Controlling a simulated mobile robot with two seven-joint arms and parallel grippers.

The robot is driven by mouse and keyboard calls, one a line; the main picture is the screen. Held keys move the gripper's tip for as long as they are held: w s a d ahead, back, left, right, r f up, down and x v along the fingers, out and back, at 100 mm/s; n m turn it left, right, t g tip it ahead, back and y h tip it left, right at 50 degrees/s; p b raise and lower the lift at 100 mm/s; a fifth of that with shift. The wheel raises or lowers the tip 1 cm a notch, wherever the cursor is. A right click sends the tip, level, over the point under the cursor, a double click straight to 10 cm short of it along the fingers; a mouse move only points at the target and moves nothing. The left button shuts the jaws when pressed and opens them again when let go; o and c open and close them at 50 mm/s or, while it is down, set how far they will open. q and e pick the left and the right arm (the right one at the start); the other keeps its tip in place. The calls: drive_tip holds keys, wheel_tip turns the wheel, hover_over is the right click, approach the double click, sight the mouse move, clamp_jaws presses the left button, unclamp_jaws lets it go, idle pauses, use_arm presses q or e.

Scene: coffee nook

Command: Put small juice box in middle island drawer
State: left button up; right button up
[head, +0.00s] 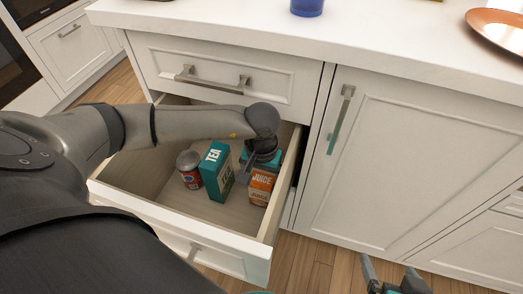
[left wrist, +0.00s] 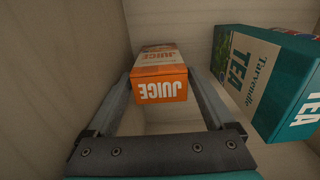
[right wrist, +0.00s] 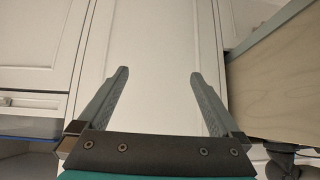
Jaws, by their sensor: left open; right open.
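The small juice box (head: 262,187) is orange and white. It stands inside the open middle island drawer (head: 180,224), near the drawer's right side. My left gripper (head: 247,172) reaches down into the drawer beside the box, partly hidden by its own wrist. In the left wrist view the juice box (left wrist: 160,76) sits between the two spread fingers of my left gripper (left wrist: 160,80), with a gap at least on the right. My right gripper (head: 390,276) is outside the drawer at the lower right. In the right wrist view my right gripper (right wrist: 157,85) is open and empty.
A teal tea box (head: 216,170) stands in the drawer left of the juice box, also close by in the left wrist view (left wrist: 272,80). A can (head: 189,169) stands further left. A closed drawer (head: 220,75) is above. A cabinet door (head: 420,170) is right.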

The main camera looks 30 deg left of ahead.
use_arm(q)
wheel_tip(320, 180, up, 4)
drive_tip(key=shift+r+p, duration=0.15)
drive_tip(key=shift+p, duration=1.05)
use_arm(e)
drive_tip(key=s+d+g+h, duration=0.2)
drive_tip(key=s+d+g, duration=0.2)
use_arm(q)
wheel_tip(320, 180, up, 9)
drive_tip(key=p, duration=0.3)
use_arm(e)
wheel_tip(320, 180, down, 8)
drive_tip(key=g, duration=0.1)
drive_tip(key=shift+s+d+r+m, duration=0.15)
drive_tip(key=shift+s+r+m, duration=0.15)
drive_tip(key=shift+s, duration=0.15)
use_arm(q)
drive_tip(key=shift+f, duration=0.2)
drive_tip(key=shift+s, duration=0.1)
use_arm(e)
drive_tip(key=shift+s, duration=0.1)
